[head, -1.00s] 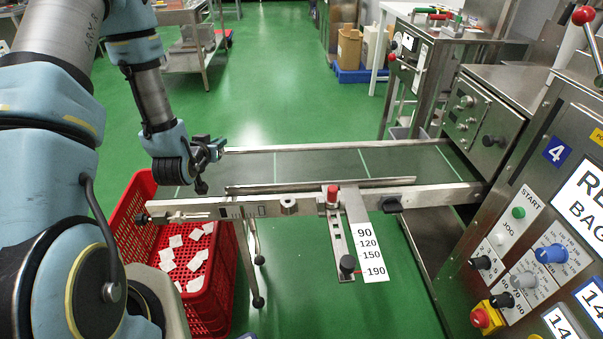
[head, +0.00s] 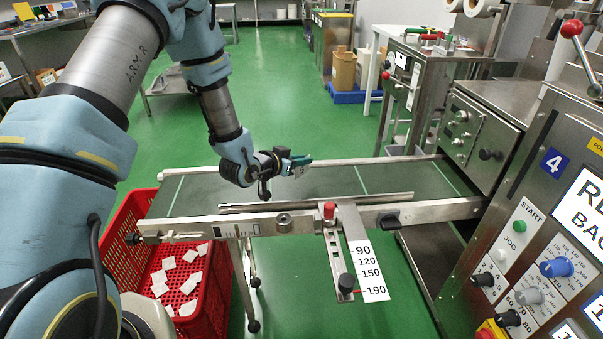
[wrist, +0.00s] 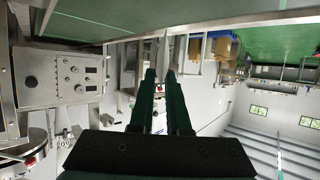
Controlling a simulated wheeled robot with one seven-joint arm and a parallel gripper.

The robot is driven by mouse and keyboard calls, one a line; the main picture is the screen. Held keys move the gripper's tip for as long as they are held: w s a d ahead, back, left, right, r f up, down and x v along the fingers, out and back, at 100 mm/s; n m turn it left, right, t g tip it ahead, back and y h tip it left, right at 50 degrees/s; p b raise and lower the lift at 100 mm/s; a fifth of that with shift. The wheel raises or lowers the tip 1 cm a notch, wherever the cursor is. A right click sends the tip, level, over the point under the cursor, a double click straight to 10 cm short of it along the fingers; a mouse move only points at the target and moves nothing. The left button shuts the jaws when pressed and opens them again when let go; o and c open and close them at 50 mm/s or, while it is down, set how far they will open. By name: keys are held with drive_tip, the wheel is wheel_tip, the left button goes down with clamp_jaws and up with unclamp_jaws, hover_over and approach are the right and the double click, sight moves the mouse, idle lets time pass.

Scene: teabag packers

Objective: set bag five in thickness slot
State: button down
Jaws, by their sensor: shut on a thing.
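My gripper (head: 302,161) is above the conveyor belt, pointing right. Its dark green fingers (wrist: 160,82) are close together in the wrist view. They are shut on a thin grey-white thing (wrist: 163,52), seen nearly edge-on, which I take to be the bag; no number on it can be read. A small plate with dark slots (head: 237,231) sits on the front rail, left of the round knob. The gripper is above it and to its right, well apart. Which slot is the thickness slot cannot be told.
The conveyor (head: 330,184) runs to the steel machine at right. A thin guide bar (head: 350,199) lies along its front. A red-knobbed slide and a scale (head: 366,265) stick out from the front rail. A red crate (head: 213,285) holds several white bags.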

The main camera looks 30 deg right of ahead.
sight(299, 172)
drive_tip(key=shift+f, duration=2.15)
drive_tip(key=c, duration=0.9)
unclamp_jaws()
drive_tip(key=shift+f, duration=0.1)
drive_tip(key=shift+r+p, duration=0.2)
drive_tip(key=shift+p, duration=0.1)
drive_tip(key=shift+a, duration=0.4)
drive_tip(key=b+v, duration=0.1)
drive_tip(key=v, duration=1)
drive_tip(key=shift+s+r+b, duration=0.15)
drive_tip(key=shift+s+b, duration=0.05)
drive_tip(key=shift+b, duration=0.2)
